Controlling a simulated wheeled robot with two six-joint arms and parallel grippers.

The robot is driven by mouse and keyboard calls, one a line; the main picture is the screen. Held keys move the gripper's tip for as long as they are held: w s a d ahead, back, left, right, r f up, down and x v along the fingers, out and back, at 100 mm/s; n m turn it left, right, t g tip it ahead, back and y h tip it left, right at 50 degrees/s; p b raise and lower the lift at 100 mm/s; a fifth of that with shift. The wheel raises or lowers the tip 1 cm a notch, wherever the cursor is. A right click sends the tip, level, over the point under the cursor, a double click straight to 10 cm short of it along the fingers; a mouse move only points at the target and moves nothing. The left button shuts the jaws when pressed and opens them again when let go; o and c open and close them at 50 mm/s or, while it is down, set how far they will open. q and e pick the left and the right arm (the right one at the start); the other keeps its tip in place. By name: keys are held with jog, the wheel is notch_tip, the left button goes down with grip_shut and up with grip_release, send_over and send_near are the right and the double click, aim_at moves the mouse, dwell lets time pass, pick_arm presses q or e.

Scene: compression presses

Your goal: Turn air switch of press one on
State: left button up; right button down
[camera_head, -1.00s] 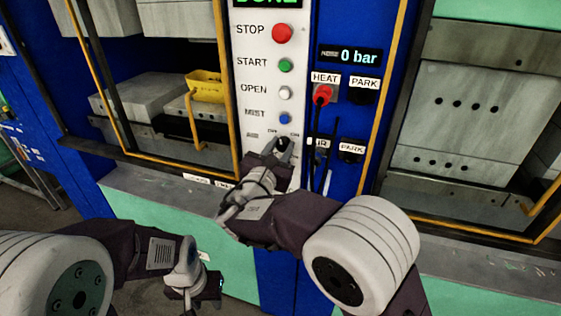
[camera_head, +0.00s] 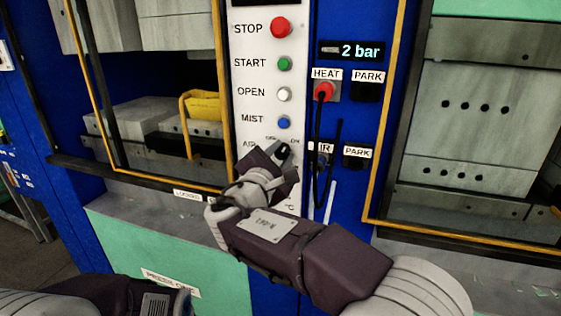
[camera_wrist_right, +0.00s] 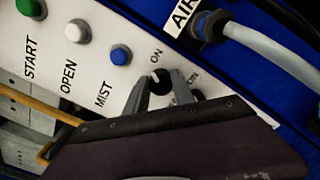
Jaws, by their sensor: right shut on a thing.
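The air switch, a black rotary knob (camera_head: 284,149), sits on the white control panel below the blue MIST button. My right gripper (camera_head: 281,156) is at this switch, with its arm covering the panel below. In the right wrist view the gripper's two grey fingers (camera_wrist_right: 161,86) are closed around the knob (camera_wrist_right: 158,77). The knob's light mark faces the ON label, and the other label is partly hidden by a finger. The pressure display (camera_head: 351,51) reads 2 bar. My left arm shows only in part at the lower left, and its gripper is out of view.
Above the switch are the red STOP (camera_head: 280,28), green START (camera_head: 284,63), white OPEN (camera_head: 284,94) and blue MIST (camera_head: 284,123) buttons. To the right, a red HEAT plug (camera_head: 324,91) and hanging cables are close to my right arm. Yellow-framed press openings flank the panel.

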dwell(0.4)
jog(key=c, duration=1.1)
grip_release()
jog(key=shift+o, duration=0.2)
jog(key=b+v, duration=0.1)
jog(key=v, duration=0.8)
